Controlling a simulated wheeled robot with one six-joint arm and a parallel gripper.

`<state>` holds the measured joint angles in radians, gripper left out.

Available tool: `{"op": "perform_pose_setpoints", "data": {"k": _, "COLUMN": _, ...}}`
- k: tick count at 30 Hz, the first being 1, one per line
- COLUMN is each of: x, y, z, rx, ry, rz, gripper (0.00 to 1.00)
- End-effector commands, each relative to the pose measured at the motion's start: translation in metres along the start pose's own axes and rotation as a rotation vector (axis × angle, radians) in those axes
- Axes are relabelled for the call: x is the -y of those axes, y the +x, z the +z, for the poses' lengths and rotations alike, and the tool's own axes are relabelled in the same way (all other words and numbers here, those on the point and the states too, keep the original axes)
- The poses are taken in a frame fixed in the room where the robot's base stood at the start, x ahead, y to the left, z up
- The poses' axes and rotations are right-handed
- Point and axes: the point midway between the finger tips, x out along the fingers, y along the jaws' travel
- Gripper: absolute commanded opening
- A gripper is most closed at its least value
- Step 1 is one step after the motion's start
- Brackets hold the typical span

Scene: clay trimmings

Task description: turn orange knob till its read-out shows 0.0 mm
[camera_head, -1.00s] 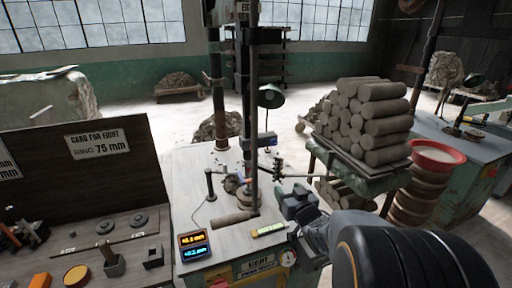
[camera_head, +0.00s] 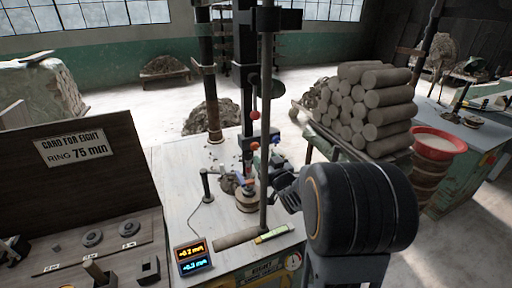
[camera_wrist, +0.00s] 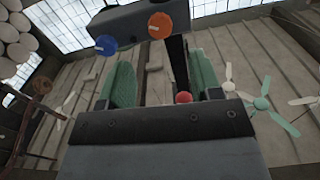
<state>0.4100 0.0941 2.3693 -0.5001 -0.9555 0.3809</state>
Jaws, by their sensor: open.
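The orange knob (camera_head: 255,146) sits on a dark block on the upright post of the bench rig. It shows clearly in the wrist view (camera_wrist: 160,25), with a blue knob (camera_wrist: 106,45) to its left. My gripper (camera_wrist: 162,78) is open, its two green-grey fingers apart with nothing held between them. In the wrist view the orange knob lies beyond the fingertips, roughly in line with the gap; I cannot tell the distance. The read-out (camera_head: 193,256) on the bench has an orange line that looks like +0.2 mm and a blue line like +0.3 mm; the digits are small.
A red ball (camera_head: 255,115) is on the rig near the knobs. A clay roll (camera_head: 236,238) lies on the bench front. Stacked clay rolls (camera_head: 365,105) stand right of the rig. A dark card board (camera_head: 80,180) stands left.

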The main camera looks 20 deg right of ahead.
Motion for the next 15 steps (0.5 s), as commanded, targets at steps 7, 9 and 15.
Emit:
{"op": "perform_pose_setpoints", "data": {"k": 7, "x": 0.002, "y": 0.045, "z": -0.001, "rx": 0.002, "ry": 0.001, "rz": -0.003, "gripper": 0.59}}
{"op": "perform_pose_setpoints", "data": {"k": 9, "x": 0.002, "y": 0.054, "z": -0.001, "rx": 0.002, "ry": 0.0, "rz": -0.003, "gripper": 0.59}}
{"op": "perform_pose_setpoints", "data": {"k": 15, "x": 0.002, "y": 0.072, "z": -0.001, "rx": 0.001, "ry": -0.001, "rz": -0.004, "gripper": 0.59}}
